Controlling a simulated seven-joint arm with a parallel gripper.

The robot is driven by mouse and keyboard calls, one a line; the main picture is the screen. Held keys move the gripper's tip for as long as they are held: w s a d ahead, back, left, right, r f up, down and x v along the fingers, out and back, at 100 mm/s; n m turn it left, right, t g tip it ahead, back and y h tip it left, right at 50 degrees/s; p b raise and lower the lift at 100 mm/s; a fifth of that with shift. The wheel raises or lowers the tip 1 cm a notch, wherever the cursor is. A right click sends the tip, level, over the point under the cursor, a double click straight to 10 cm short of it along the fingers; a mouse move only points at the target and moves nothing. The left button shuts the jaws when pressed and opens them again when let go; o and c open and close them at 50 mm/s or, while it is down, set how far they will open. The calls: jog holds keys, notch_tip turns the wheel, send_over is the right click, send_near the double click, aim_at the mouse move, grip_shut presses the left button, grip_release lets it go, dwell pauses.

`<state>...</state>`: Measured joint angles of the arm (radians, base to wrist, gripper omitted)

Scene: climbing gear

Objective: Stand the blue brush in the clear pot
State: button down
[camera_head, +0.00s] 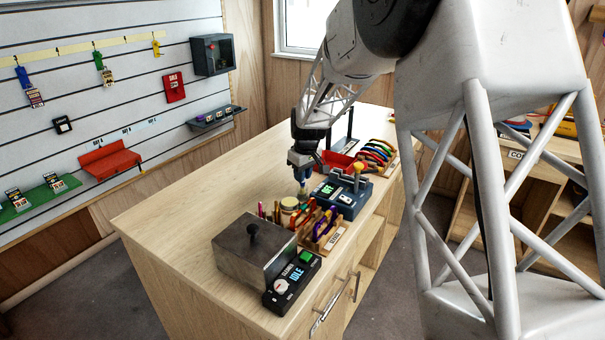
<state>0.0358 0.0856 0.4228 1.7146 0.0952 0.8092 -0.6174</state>
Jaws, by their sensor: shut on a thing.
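My gripper (302,179) points down over the workbench, near the middle of the picture. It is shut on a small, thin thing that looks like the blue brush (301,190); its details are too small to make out. A small round pale pot (289,205) stands just below and left of my gripper, and seems to be the clear pot. I cannot tell from this view how far apart the brush and the pot are, or what is in the pot.
A grey metal box with a black knob (253,235) and a black control unit (292,284) are at the front. A wooden rack of colourful tools (325,235) is right of the pot. A dark blue device (345,195) stands behind. The bench's left side (170,220) is clear.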

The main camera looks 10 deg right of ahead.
jog(key=c, duration=1)
grip_release()
jog(key=shift+o, duration=0.2)
jog(key=shift+s+d+r, duration=0.1)
jog(key=shift+s+r, duration=0.1)
jog(key=shift+r, duration=1.7)
jog(key=shift+s+d+r, duration=0.1)
jog(key=shift+s+r, duration=0.1)
jog(key=shift+r, duration=1.8)
jog(key=shift+s, duration=0.1)
